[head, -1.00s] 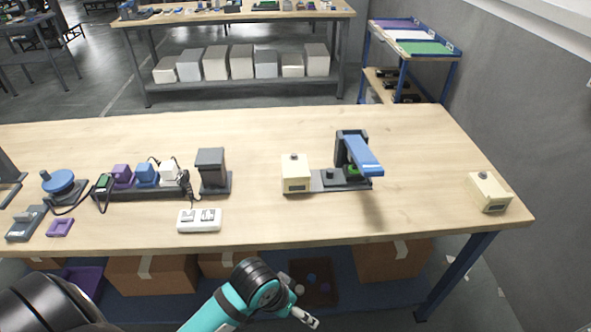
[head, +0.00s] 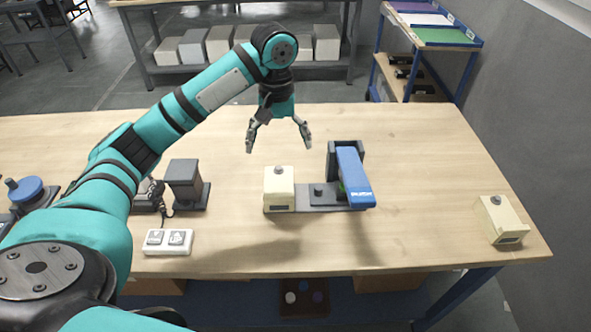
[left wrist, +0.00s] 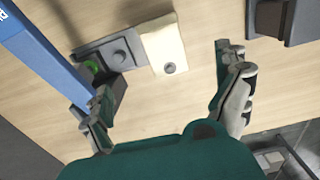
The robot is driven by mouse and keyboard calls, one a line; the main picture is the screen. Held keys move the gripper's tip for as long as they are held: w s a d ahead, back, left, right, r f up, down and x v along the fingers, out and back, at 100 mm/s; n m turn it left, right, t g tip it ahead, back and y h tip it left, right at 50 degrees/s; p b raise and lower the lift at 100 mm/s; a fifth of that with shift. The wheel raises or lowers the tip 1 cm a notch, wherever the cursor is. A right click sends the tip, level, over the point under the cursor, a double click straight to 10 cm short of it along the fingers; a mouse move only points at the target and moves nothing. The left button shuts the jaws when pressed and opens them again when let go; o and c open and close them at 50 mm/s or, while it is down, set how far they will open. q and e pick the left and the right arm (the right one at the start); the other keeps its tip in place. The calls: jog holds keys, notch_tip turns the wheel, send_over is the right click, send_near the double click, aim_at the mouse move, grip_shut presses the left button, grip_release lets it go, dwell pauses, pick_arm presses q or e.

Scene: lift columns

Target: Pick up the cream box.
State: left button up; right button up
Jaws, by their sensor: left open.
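One cream box (head: 279,190) with a grey knob on top stands upright at the left end of a dark base plate, beside a blue-armed device. It also shows in the left wrist view (left wrist: 160,42). A second cream box (head: 502,221) with a knob stands alone near the table's right edge. My left gripper (head: 278,148) is open and empty, pointing down above the table, over or just behind the first cream box. In the left wrist view (left wrist: 155,78) that box shows between its spread fingers, apart from both. My right gripper is not in view.
The device's blue arm (head: 355,178) rises close to the right of the first box. A dark grey block (head: 184,183) and a white socket strip (head: 168,242) stand to its left. The wooden table (head: 430,170) is clear between the device and the second box.

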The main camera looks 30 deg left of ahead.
pick_arm(q)
send_over(278, 184)
jog(key=s, duration=0.1)
jog(key=f+p, duration=0.1)
jog(key=f, duration=0.6)
jog(key=shift+d, duration=0.2)
jog(key=f, duration=0.3)
jog(key=shift+w, duration=0.3)
jog(key=shift+f, duration=0.7)
jog(key=f, duration=0.1)
jog(key=f+p, duration=0.1)
jog(key=f, duration=0.2)
jog(key=shift+w+a+f, duration=0.15)
jog(key=shift+w+f, duration=0.1)
jog(key=shift+f, duration=0.05)
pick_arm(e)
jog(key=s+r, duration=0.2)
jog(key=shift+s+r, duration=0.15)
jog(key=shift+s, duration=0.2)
